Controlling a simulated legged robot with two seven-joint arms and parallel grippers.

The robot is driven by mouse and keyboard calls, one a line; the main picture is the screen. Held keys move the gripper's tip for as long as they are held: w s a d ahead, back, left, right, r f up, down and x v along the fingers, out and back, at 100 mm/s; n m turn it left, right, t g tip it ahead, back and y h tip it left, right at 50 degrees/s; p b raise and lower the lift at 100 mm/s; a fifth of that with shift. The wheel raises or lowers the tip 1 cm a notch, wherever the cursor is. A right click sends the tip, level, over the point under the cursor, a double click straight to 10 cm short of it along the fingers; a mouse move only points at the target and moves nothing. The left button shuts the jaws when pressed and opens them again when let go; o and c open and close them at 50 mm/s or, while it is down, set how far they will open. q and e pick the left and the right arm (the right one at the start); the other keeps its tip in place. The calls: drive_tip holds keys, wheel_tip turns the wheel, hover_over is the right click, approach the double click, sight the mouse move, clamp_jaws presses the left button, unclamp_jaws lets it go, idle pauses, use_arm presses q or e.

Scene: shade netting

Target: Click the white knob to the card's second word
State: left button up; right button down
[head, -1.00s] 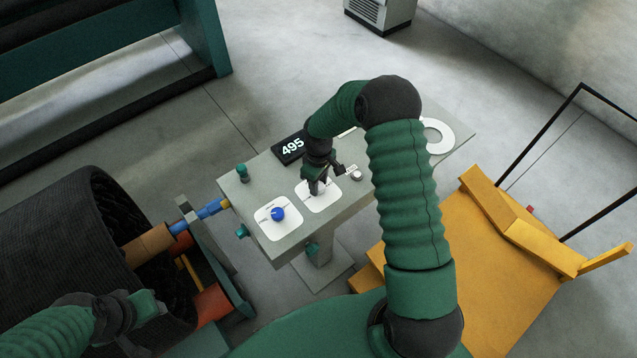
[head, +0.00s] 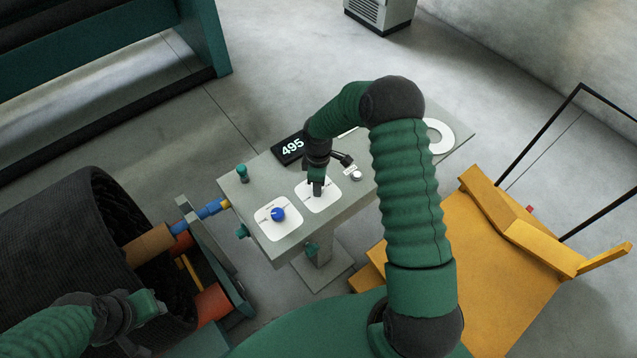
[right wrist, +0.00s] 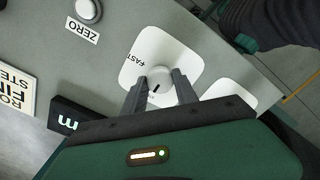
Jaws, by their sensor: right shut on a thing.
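The white knob (right wrist: 160,80) sits on a white plate (right wrist: 196,62) on the grey console. Its dark mark points toward the lower left of the right wrist view, and the plate word "FAST" shows at its upper left. My right gripper (right wrist: 162,92) is shut on this knob, a finger on each side. In the head view the right gripper (head: 317,190) hides most of the knob. A card (right wrist: 14,88) is partly cut off in the wrist view; only pieces such as "RO", "FIN" and "STE" show. My left gripper (head: 150,306) is at the lower left, its fingers unclear.
A blue knob (head: 278,214) on its own white plate is left of the white one. A display (head: 290,148) reads 495. A round button (right wrist: 87,10) labelled ZERO is near the gripper. A teal knob (head: 242,172) stands on the console's left corner. A yellow platform (head: 500,265) is to the right.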

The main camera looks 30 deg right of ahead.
drive_tip(key=shift+w+r, duration=0.1)
drive_tip(key=shift+w, duration=0.1)
drive_tip(key=c, duration=1.2)
unclamp_jaws()
drive_tip(key=shift+o, duration=1.3)
wheel_tip(320, 180, up, 16)
drive_tip(key=b, duration=0.3)
drive_tip(key=shift+r, duration=0.25)
drive_tip(key=s+a+f+m+t+b, duration=0.1)
drive_tip(key=s+a+f+m, duration=0.3)
drive_tip(key=s, duration=0.4)
drive_tip(key=s+a+f+m+t+b, duration=0.1)
drive_tip(key=s+a+f+m+b, duration=0.3)
drive_tip(key=s+a+m, duration=0.2)
drive_tip(key=shift+s+a+f+t+b, duration=0.35)
drive_tip(key=shift+s+a, duration=0.25)
drive_tip(key=shift+s, duration=0.5)
